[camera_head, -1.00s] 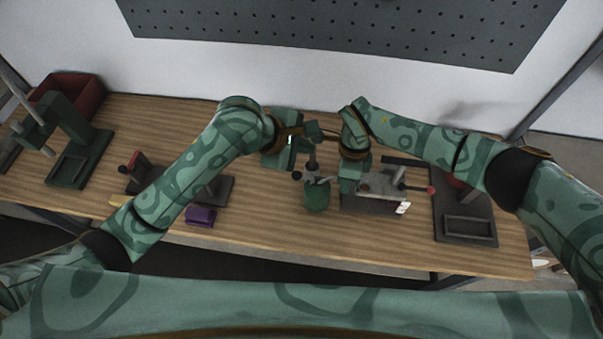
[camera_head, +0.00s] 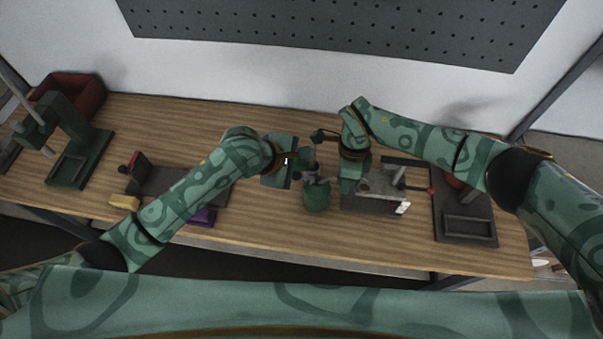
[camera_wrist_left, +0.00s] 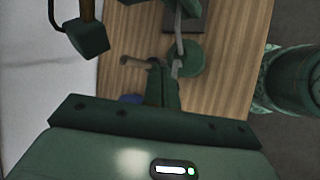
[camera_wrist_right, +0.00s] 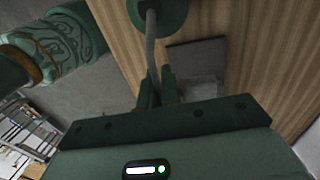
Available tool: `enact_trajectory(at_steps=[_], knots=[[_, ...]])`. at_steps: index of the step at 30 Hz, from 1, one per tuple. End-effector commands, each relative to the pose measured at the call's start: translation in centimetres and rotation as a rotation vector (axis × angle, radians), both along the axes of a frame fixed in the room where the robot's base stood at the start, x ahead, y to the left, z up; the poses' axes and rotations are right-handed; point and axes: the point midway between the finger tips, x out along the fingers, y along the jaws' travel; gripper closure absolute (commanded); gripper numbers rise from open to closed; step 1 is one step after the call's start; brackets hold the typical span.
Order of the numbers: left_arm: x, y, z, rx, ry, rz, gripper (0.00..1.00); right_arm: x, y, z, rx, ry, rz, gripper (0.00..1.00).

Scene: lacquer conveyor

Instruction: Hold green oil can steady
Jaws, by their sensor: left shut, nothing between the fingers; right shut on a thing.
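The green oil can (camera_head: 317,197) stands upright on the wooden bench near its front edge, between my two hands. My right gripper (camera_head: 332,180) reaches it from the right. In the right wrist view its fingers (camera_wrist_right: 160,88) are shut on the grey curved part that rises beside the can's green body (camera_wrist_right: 172,14). My left gripper (camera_head: 302,171) is at the can's upper left. In the left wrist view its fingers (camera_wrist_left: 163,82) are shut and empty, close to the can (camera_wrist_left: 187,58); I cannot tell whether they touch it.
A grey fixture with a red-knobbed lever (camera_head: 378,203) stands just right of the can. A dark-headed tool (camera_head: 323,136) lies behind it. A purple block (camera_head: 202,217) and yellow block (camera_head: 125,201) lie left. A green press (camera_head: 80,150) and red bin (camera_head: 88,92) stand far left.

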Motion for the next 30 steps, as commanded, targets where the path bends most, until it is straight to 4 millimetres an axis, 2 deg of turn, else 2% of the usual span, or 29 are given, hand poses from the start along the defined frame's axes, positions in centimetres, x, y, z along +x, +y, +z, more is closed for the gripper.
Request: enact_trajectory(at_steps=[7, 30], knots=[[0.03, 0.19, -1.31, -0.001, 0.000, 0.001, 1.00, 0.00, 0.01, 0.01, 0.000, 0.000, 0.000, 1.00], [0.02, 0.19, -1.39, 0.000, -0.001, 0.000, 1.00, 0.00, 0.01, 0.01, 0.000, 0.000, 0.000, 1.00]])
